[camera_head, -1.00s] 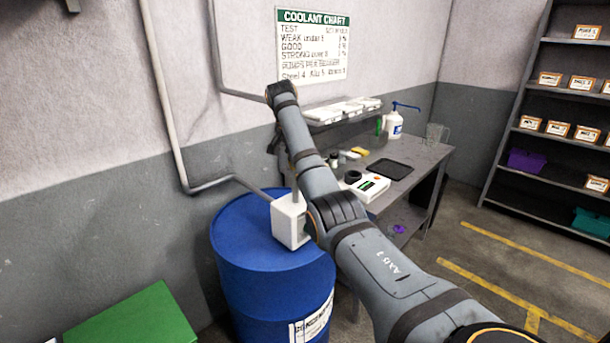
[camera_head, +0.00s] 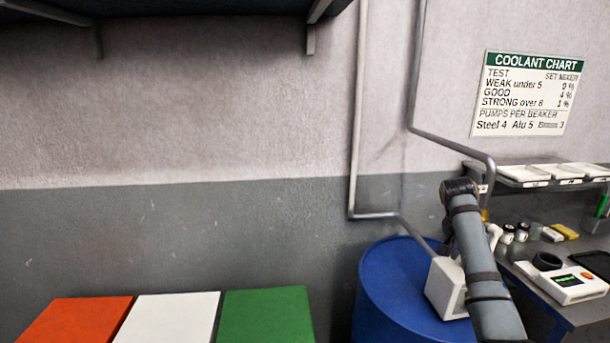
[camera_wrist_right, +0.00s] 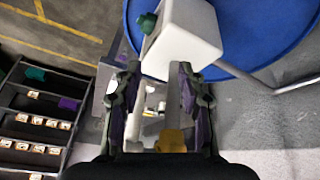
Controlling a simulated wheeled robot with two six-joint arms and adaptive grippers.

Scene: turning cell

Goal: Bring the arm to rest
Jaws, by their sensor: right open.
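My right arm (camera_head: 475,250) rises from the bottom right in the head view, in front of the bench and drum, its raised joint near the wall. My right gripper (camera_wrist_right: 157,92) shows in the right wrist view with its two fingers apart and no object clearly held. A white box (camera_wrist_right: 184,38) with a green knob lies just beyond the fingertips in that view; whether they touch cannot be told. The box (camera_head: 447,288) sits on the blue drum (camera_head: 388,290) in the head view, partly behind my arm. My left gripper is in neither current view.
A bench (camera_head: 575,314) at the right holds a white tester (camera_head: 563,283), small jars and a yellow block (camera_head: 565,231). A pipe (camera_head: 357,110) runs down the wall. Red (camera_head: 78,322), white (camera_head: 168,318) and green (camera_head: 265,314) panels lie at the lower left.

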